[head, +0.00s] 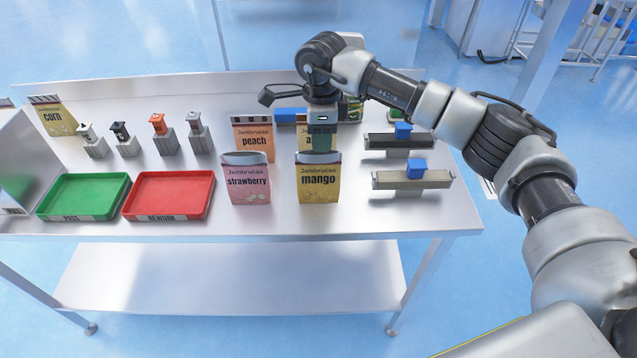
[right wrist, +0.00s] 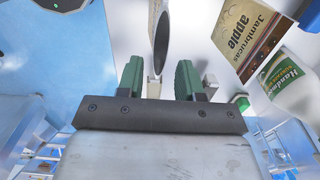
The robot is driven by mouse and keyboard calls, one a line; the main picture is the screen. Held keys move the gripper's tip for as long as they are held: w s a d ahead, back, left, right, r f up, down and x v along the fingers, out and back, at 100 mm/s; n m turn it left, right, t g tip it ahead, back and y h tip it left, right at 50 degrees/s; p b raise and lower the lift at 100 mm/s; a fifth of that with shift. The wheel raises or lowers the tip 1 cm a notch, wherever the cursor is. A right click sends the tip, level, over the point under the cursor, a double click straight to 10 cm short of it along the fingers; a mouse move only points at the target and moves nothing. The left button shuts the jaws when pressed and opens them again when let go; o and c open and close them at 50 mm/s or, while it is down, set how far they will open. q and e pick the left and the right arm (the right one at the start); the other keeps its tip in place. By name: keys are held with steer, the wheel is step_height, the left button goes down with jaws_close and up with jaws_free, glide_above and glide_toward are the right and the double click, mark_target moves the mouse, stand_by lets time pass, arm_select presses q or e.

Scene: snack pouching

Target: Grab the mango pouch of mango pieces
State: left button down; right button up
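The mango pouch (head: 319,188) is yellow, labelled "mango", and stands upright near the table's front edge. My right gripper (head: 321,144) points down directly above or just behind its top edge in the head view. In the right wrist view, its two green fingers (right wrist: 158,80) are apart with a gap between them. A dark oval mouth with a pale rim, apparently the mango pouch's (right wrist: 161,38), lies ahead of that gap. I cannot tell whether the fingers touch it. My left gripper is not in view.
The strawberry pouch (head: 247,183) stands close left, with the peach pouch (head: 253,140) behind. The apple pouch (right wrist: 246,35) is partly hidden behind my gripper in the head view. A sealer-like bar with a blue block (head: 414,168) stands right. Red (head: 168,211) and green trays (head: 82,211) lie left.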

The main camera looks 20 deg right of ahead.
mark_target(318, 154)
steer(key=shift+a+f, duration=0.1)
steer(key=shift+f, duration=0.3)
steer(key=f+p, duration=0.2)
steer(key=f, duration=0.1)
steer(key=shift+w+a+f, duration=0.1)
steer(key=shift+a+f, duration=0.1)
steer(key=shift+f, duration=0.55)
jaws_close()
